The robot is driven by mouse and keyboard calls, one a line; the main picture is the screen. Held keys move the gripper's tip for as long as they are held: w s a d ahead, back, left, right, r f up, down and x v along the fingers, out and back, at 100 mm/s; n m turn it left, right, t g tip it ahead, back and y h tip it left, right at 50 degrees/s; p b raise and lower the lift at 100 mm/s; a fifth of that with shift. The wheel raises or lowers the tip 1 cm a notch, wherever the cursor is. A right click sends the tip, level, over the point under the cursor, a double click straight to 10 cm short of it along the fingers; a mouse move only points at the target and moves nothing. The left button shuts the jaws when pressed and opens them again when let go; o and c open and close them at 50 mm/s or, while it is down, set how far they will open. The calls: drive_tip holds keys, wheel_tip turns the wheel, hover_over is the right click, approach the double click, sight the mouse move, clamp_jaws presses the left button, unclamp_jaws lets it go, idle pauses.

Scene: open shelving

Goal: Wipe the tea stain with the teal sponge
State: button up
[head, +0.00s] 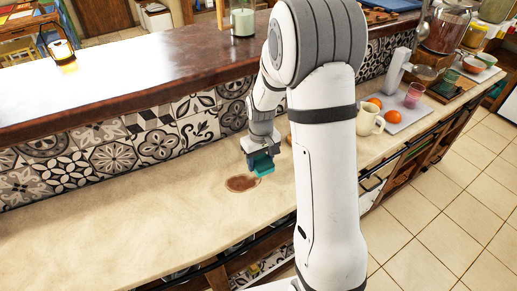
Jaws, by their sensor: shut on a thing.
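The brown tea stain (241,184) is a round patch on the pale stone counter. My gripper (259,158) points down just behind and to the right of the stain. It is shut on the teal sponge (263,166). The sponge sits by the stain's upper right edge in the picture. I cannot tell from this view whether it touches the counter. My arm hides part of the counter to the right.
The pale counter (110,225) is clear to the left of the stain. A patterned tile wall and a raised wooden ledge (130,75) run behind it. To the right are a cream mug (368,119) and a white tray (401,118) with oranges and a pink glass (413,95).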

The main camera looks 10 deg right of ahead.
sight(260, 159)
drive_tip(key=shift+r+p, duration=0.7)
drive_tip(key=shift+r, duration=0.9)
